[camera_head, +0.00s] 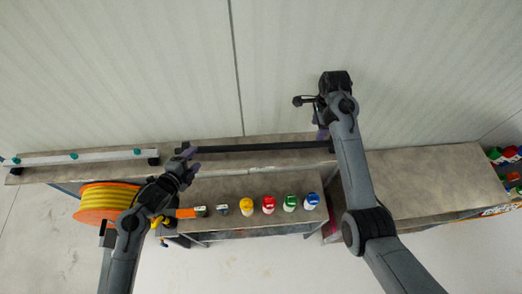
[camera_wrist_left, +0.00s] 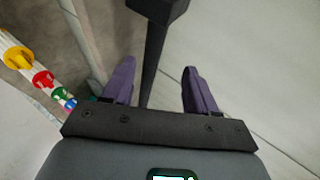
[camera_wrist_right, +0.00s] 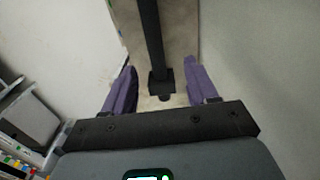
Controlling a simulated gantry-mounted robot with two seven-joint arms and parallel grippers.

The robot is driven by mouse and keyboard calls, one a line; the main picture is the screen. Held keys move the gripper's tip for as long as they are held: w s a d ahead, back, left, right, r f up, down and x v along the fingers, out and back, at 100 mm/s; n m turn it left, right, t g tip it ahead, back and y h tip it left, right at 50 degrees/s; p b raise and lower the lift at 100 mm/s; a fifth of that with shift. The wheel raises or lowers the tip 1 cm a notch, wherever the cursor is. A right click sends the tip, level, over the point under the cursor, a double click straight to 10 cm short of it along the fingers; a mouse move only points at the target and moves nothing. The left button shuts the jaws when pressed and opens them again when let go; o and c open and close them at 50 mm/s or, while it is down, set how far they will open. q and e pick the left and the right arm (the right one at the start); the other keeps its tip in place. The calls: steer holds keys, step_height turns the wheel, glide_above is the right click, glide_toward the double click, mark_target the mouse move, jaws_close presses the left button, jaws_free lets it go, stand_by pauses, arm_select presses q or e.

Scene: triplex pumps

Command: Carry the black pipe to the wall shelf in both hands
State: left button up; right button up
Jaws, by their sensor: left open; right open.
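The black pipe (camera_head: 262,147) lies level along the grey wall shelf (camera_head: 262,161) in the head view, with a block near its end. My left gripper (camera_head: 188,153) is open at the pipe's left end; in the left wrist view the pipe (camera_wrist_left: 153,60) runs between its spread purple fingers. My right gripper (camera_head: 321,118) is open at the right end, seen just above it. In the right wrist view the pipe (camera_wrist_right: 151,35) ends in a block between the two fingers, with shelf surface beneath. Whether the fingers touch the pipe cannot be told.
A pale pipe (camera_head: 100,156) with teal fittings lies on the shelf's left part. Several coloured bottles (camera_head: 268,204) stand on the lower bench in front. An orange and yellow reel (camera_head: 103,200) is at left. The shelf's right part (camera_head: 430,180) is clear.

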steer(key=shift+r, duration=1.2)
